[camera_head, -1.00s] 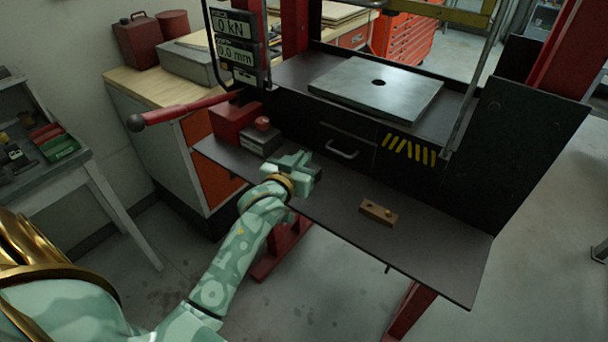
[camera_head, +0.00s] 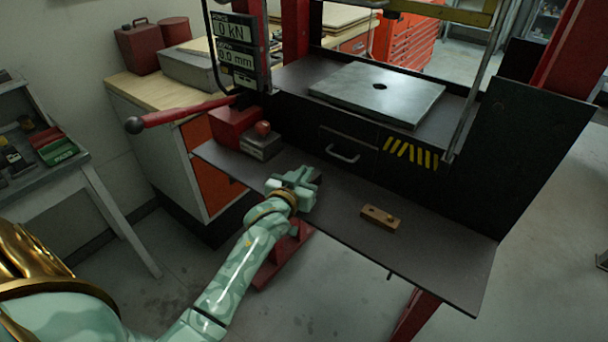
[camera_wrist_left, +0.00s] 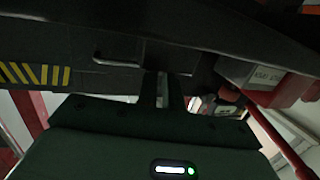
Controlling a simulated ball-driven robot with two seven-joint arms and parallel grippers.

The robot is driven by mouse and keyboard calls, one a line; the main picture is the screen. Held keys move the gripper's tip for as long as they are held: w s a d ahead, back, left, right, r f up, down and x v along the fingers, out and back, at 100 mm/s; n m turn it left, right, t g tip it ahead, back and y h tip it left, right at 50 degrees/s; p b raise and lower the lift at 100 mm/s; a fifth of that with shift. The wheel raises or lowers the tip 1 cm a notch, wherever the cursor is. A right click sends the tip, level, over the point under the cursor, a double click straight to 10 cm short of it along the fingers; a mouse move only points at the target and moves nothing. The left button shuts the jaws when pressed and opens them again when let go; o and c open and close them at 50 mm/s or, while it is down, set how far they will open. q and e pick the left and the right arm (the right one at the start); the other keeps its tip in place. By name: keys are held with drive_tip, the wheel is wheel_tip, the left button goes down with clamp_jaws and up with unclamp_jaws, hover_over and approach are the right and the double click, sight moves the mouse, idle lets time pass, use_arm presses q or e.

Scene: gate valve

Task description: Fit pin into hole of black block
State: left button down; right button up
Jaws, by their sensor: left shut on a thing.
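My left gripper (camera_head: 306,179) is over the near left part of the dark shelf. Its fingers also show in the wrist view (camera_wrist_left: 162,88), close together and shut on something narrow. That thing is mostly hidden, and I cannot tell whether it is the pin. No black block with a hole stands out in either view. A small brown block (camera_head: 380,217) with two dark round spots lies on the shelf to the right of the gripper, apart from it. My right gripper is not in view.
A grey box with a red knob (camera_head: 262,140) stands at the shelf's back left, beside a red box (camera_head: 234,124). A metal plate with a hole (camera_head: 345,95) lies on the raised bed behind. The dark shelf (camera_head: 440,262) is bare at right.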

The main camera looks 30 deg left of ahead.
use_arm(q)
drive_tip(key=shift+s+d+f, duration=0.1)
drive_tip(key=shift+s+f, duration=0.1)
drive_tip(key=shift+f, duration=0.65)
drive_tip(key=c, duration=1.6)
unclamp_jaws()
drive_tip(key=shift+o, duration=0.2)
drive_tip(key=shift+d, duration=0.2)
drive_tip(key=shift+a+r, duration=0.1)
drive_tip(key=shift+r, duration=0.15)
drive_tip(key=shift+a+r, duration=0.1)
drive_tip(key=shift+r, duration=0.4)
drive_tip(key=s+d+r+p, duration=0.1)
drive_tip(key=s+r+p, duration=0.1)
drive_tip(key=s, duration=0.9)
drive_tip(key=shift+s+d, duration=0.2)
drive_tip(key=shift+d, duration=0.15)
